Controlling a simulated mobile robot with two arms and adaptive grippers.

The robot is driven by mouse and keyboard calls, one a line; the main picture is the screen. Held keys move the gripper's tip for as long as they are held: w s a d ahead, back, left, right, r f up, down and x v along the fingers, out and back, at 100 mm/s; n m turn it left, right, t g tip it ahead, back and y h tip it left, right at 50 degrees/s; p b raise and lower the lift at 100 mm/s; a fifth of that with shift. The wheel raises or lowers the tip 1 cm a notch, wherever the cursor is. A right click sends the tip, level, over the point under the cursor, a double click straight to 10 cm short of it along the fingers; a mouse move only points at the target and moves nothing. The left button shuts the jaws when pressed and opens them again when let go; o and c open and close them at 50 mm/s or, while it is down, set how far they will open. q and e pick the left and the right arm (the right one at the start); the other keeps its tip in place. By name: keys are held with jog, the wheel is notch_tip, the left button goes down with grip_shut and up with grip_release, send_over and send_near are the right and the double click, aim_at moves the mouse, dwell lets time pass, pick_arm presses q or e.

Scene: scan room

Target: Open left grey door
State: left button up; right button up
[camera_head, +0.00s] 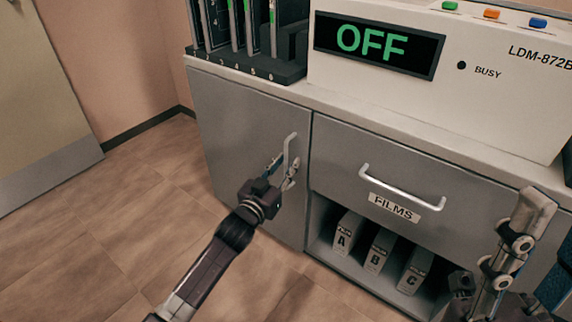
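The left grey door (240,130) is the flat front at the cabinet's left and looks closed, flush with the frame. Its light metal handle (291,148) stands upright near the door's right edge. My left gripper (285,168) is at the handle, with its fingers about the handle's lower part. Whether the fingers press on it or are still apart cannot be made out. My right gripper (525,222) is at the lower right, in front of the cabinet and away from the left door. Its finger gap is not clear.
A drawer (350,160) labelled FILMS with a bar handle is right of the door. Below it, an open shelf holds boxes A (346,233), B and C. A machine (480,95) showing OFF and a slotted rack (240,60) stand on top. The floor at left is clear.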

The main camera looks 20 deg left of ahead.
pick_arm(q)
jog(key=shift+c, duration=0.2)
grip_shut()
